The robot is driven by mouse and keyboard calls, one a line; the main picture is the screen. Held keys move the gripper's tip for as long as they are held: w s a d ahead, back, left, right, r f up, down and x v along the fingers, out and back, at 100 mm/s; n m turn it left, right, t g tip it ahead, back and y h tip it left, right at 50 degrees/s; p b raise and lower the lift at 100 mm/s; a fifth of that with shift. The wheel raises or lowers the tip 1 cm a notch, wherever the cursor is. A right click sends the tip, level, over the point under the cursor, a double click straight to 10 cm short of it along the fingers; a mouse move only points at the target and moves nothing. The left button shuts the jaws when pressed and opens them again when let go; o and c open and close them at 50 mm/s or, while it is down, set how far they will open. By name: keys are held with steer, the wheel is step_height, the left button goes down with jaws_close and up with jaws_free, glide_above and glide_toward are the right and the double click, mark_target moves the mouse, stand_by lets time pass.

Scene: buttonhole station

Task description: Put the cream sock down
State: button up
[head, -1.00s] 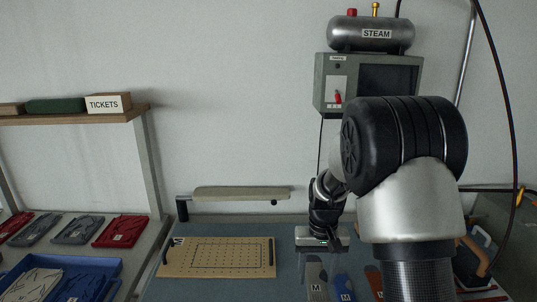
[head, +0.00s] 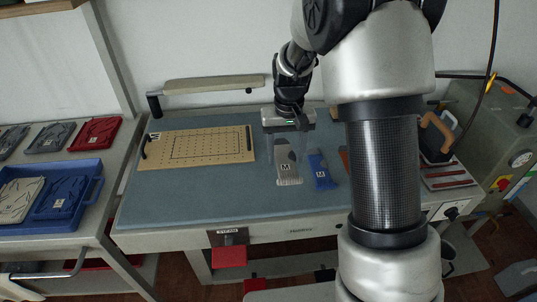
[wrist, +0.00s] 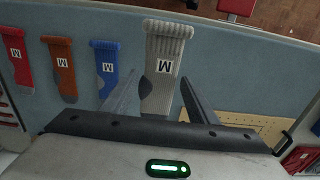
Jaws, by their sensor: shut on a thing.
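The cream sock (head: 288,175) has a ribbed cuff, a darker grey heel patch and a white "M" label. In the wrist view the cream sock (wrist: 166,45) lies between the two fingers, its cuff pointing away from the gripper. My gripper (wrist: 158,80) is shut on it. In the head view my gripper (head: 289,126) is over the back of the blue-grey table top (head: 210,198), with the sock stretching toward the front. The sock looks larger than its neighbours in the wrist view. I cannot tell whether it touches the table.
A blue sock (head: 320,170) lies just right of the cream one; orange (wrist: 62,68) and red (wrist: 15,60) socks lie beyond. The table's front left is clear. A blue tray (head: 85,178) stands further left.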

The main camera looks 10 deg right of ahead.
steer(key=b, duration=0.2)
glide_above(274, 176)
steer(key=shift+s+d+f, duration=0.1)
steer(key=shift+s+f, duration=0.15)
steer(key=shift+w+f, duration=0.15)
step_height(274, 176, down, 9)
steer(key=shift+w+f, duration=0.1)
steer(key=shift+f, duration=0.05)
steer(key=shift+f, duration=0.1)
steer(key=shift+f+b, duration=0.15)
steer(key=shift+b, duration=0.25)
steer(key=o, duration=1)
